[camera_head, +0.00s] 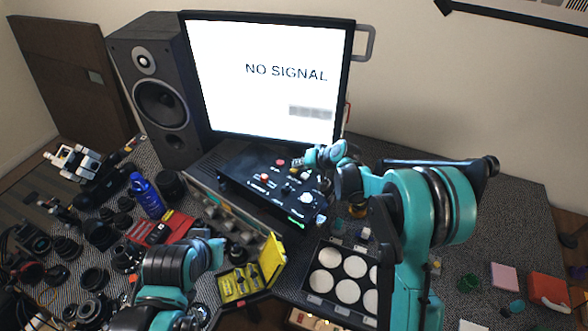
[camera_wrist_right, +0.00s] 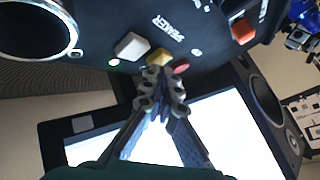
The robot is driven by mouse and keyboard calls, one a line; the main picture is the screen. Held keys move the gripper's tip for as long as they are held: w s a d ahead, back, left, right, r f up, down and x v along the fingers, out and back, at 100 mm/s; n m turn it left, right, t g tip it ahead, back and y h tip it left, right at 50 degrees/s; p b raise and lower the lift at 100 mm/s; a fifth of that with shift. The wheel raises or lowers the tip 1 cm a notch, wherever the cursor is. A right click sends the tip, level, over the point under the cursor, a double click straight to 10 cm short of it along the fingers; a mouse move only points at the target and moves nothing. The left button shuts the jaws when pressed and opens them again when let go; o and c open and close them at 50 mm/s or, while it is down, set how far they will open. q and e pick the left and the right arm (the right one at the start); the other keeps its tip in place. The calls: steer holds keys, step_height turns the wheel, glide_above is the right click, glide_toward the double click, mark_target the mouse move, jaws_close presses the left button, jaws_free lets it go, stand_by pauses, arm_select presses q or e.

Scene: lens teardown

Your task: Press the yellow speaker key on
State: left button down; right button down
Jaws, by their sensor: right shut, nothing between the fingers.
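In the right wrist view a small yellow key (camera_wrist_right: 158,57) sits on the dark face of a control panel (camera_wrist_right: 200,52), near the lettering "SPEAKER". My right gripper (camera_wrist_right: 161,74) is shut and empty, its fingertips right at the yellow key; I cannot tell whether they touch it. In the head view the black control panel (camera_head: 238,178) lies in front of the monitor, with my right gripper (camera_head: 318,157) over its far right part.
A white key (camera_wrist_right: 131,46) and a pink-red key (camera_wrist_right: 181,68) flank the yellow one. The monitor (camera_head: 265,85) showing "NO SIGNAL" and a speaker (camera_head: 155,100) stand behind. A yellow case (camera_head: 272,258) and a tray of white discs (camera_head: 316,303) lie in front.

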mark_target(299, 172)
steer(key=shift+f, duration=0.1)
stand_by(0.5)
steer(key=shift+f+b, duration=0.35)
steer(key=shift+b, duration=0.15)
steer(key=shift+r, duration=0.45)
steer(key=shift+r+p, duration=1.95)
steer(key=shift+r, duration=1.1)
